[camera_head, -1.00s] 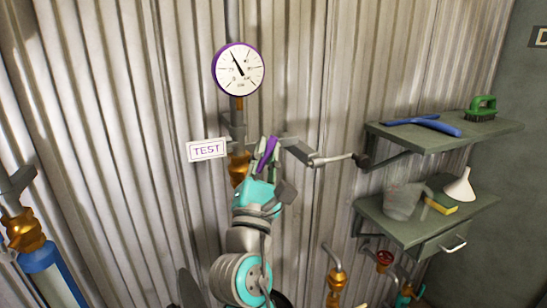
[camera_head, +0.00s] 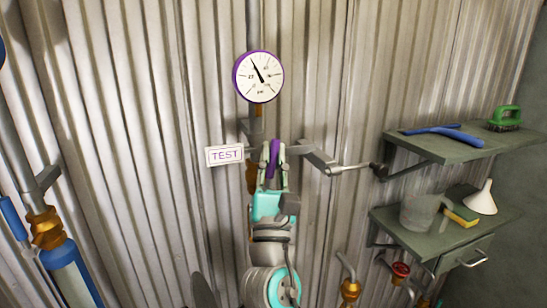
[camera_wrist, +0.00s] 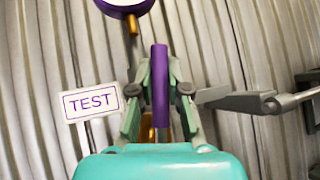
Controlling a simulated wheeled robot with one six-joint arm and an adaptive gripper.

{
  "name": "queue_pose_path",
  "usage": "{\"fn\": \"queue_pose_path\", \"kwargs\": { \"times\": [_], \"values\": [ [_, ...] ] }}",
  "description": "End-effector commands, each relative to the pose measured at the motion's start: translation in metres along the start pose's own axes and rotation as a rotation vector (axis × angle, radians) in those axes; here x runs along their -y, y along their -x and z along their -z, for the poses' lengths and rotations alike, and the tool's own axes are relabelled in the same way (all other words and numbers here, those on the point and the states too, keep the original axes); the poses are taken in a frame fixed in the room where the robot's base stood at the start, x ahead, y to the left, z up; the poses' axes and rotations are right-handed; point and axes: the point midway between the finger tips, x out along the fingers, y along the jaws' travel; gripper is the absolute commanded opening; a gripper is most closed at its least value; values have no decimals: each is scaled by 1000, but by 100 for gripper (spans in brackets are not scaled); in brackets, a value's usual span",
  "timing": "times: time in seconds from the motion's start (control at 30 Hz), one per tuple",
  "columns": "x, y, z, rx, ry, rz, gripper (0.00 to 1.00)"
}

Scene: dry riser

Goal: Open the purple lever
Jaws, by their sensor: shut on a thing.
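The purple lever (camera_head: 273,158) stands nearly upright in front of the pipe, beside the TEST sign (camera_head: 225,155). In the wrist view the lever (camera_wrist: 160,85) runs upright between the two fingers. My gripper (camera_wrist: 160,88) is shut on the lever, with a finger on each side of it. The gripper also shows in the head view (camera_head: 273,162), coming from below. The brass valve body behind is mostly hidden by my gripper. Above it is a round gauge (camera_head: 258,76) with a purple rim.
A grey bracket arm (camera_head: 330,163) sticks out right of the lever. Two shelves hold a blue tool (camera_head: 450,132), a green brush (camera_head: 505,118), a jug (camera_head: 420,212), a sponge (camera_head: 461,214) and a funnel (camera_head: 482,199). A blue cylinder (camera_head: 72,276) stands at the left.

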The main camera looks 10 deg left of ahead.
Motion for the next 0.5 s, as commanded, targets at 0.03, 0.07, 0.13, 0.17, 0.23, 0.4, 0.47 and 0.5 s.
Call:
{"fn": "queue_pose_path", "kwargs": {
  "times": [0.03, 0.07, 0.13, 0.17, 0.23, 0.4, 0.47, 0.5],
  "values": [
    [0, 1, 2, -3, 0, 0, 0],
    [0, 1, 2, -3, 0, 0, 0],
    [0, 1, 2, -3, -1, 1, 18],
    [0, 1, 2, -3, -1, 1, 26],
    [0, 1, 1, -3, -1, 1, 42],
    [0, 0, 1, -2, -1, 1, 42],
    [0, 0, 1, -2, -1, 1, 42],
    [0, 0, 1, -2, -1, 1, 42]
  ]
}}
